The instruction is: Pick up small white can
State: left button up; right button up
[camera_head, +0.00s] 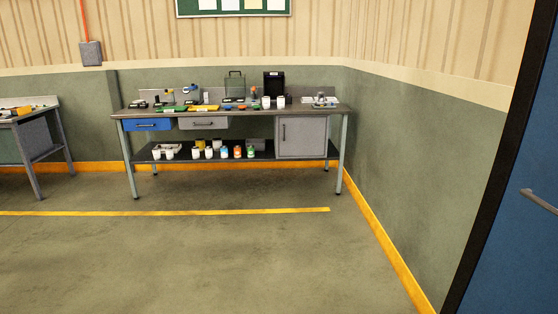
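Two small white cans (273,102) stand side by side on the top of the workbench (230,113), right of its middle. Several more white cans (202,151) stand on the bench's lower shelf, left of some coloured cans (238,152). At this distance I cannot tell their exact sizes or labels. Neither of my grippers shows in the head view, and the bench is well off across the floor.
A second bench (38,140) stands at the left edge. A blue door (515,200) with a handle is close on the right, next to the side wall. The floor (190,255) before the workbench is clear, crossed by a yellow line (180,212).

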aim_at(266, 99)
jog(key=i, duration=2.75)
jog(key=i+l+u, duration=0.1)
jog(key=i, duration=1.25)
jog(key=i+l, duration=0.1)
jog(key=i, duration=1.25)
